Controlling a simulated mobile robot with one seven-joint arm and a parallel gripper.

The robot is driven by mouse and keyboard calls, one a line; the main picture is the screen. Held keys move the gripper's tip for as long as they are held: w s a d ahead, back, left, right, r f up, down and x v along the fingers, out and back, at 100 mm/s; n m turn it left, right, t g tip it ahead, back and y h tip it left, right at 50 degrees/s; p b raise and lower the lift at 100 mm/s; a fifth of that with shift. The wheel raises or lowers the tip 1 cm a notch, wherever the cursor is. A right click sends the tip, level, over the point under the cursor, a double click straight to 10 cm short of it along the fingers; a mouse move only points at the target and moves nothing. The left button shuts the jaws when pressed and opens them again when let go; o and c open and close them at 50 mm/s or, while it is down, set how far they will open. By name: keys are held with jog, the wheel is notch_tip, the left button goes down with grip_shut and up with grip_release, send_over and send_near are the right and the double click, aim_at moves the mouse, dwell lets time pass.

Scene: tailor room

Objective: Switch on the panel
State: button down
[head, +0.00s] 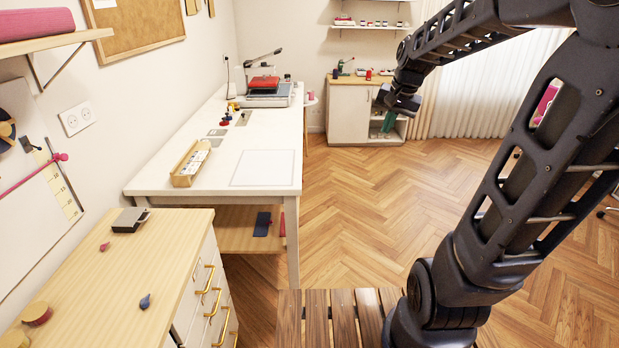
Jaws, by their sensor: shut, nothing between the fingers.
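A flat, pale rectangular panel (263,168) lies on the white table, near its front right corner. No switch or button on it can be made out at this size, and I cannot tell whether it is lit. My gripper (389,122) hangs from my raised arm at the upper right, pointing down. It is shut and empty, in front of the low cabinet in this view, well to the right of the panel and apart from it.
The white table (215,172) also holds an open wooden box (187,165) and a device with a red top (265,90). A wooden drawer cabinet (85,275) stands at the front left. A low cabinet (349,110) stands at the back. The middle floor (400,220) is clear.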

jog(key=w+a+f+m+g+y, duration=0.1)
jog(key=w+a+f+m, duration=0.15)
jog(key=w, duration=0.45)
jog(key=w+a+f+m+y, duration=0.15)
jog(key=w+f, duration=0.25)
jog(key=w, duration=0.4)
jog(key=w+a+f+m+g, duration=0.1)
jog(key=w+a+f+m, duration=0.1)
jog(key=w+f, duration=0.35)
jog(key=w+a+f+m+y, duration=0.1)
jog(key=w+a+f+m, duration=0.1)
jog(key=w+f, duration=0.7)
jog(key=w+a+f+m+y, duration=0.2)
jog(key=w+f+m, duration=0.3)
jog(key=w+f, duration=0.4)
notch_tip(320, 180, down, 3)
jog(key=shift+w+a+g, duration=0.2)
jog(key=shift+a+g, duration=0.2)
jog(key=shift+a, duration=0.35)
